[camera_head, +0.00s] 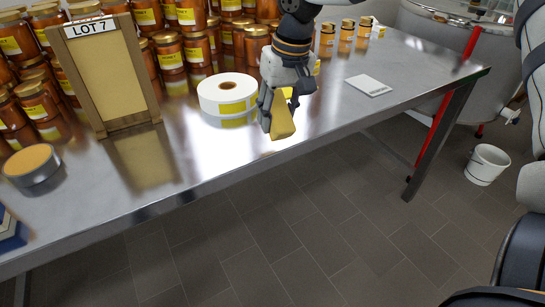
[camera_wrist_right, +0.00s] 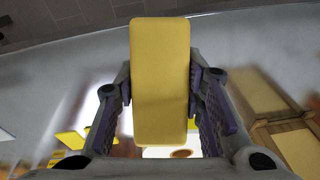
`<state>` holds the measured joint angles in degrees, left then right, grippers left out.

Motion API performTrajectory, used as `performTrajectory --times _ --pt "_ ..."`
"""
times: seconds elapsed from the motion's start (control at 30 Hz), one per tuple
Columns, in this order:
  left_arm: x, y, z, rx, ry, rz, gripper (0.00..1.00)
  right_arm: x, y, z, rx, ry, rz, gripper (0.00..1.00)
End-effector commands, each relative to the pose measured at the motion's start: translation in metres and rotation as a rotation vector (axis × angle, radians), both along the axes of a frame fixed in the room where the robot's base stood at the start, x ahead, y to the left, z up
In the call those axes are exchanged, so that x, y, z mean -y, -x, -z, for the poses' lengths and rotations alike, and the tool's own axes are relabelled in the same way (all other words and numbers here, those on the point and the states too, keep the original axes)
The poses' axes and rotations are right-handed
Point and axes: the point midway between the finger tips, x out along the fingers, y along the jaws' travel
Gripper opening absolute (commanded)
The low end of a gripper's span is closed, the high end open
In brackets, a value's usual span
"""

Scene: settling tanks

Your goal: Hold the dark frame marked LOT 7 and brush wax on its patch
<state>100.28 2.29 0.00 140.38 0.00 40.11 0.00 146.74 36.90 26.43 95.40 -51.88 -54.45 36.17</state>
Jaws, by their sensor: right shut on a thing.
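The frame marked LOT 7 (camera_head: 104,75) stands nearly upright on a wooden foot at the left of the steel table. Its border is brown, with a tan panel inside and a white label on top. My right gripper (camera_head: 280,108) is shut on a yellow block (camera_head: 283,122) and holds it above the table's front edge, well right of the frame. In the right wrist view the block (camera_wrist_right: 160,80) sits between both fingers. I cannot make out a separate patch on the panel. A round tin with an orange-yellow top (camera_head: 31,162) sits left of the frame. My left gripper is not in view.
A white label roll (camera_head: 215,95) stands between the frame and my right gripper. Stacked honey jars (camera_head: 190,50) fill the back of the steel table (camera_head: 330,115). A white card (camera_head: 368,85) lies to the right. A white bucket (camera_head: 487,164) stands on the floor.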

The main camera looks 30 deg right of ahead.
Motion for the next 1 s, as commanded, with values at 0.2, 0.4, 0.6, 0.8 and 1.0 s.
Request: performTrajectory --times 0.2,0.4,0.6,0.8,1.0 --pt "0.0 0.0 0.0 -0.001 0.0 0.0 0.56 -0.024 -0.052 -0.02 0.284 0.026 0.182 0.14" --pt "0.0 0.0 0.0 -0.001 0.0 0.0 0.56 -0.065 -0.084 -0.028 0.487 0.069 0.267 0.14" --pt "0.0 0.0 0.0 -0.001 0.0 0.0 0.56 -0.147 -0.113 -0.03 0.739 0.105 0.26 0.13" --pt "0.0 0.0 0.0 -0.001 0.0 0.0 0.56 -0.241 -0.118 -0.024 0.942 0.067 0.139 0.14" --pt "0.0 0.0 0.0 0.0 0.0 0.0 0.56 -0.283 -0.112 -0.019 1.017 0.024 0.065 0.14"
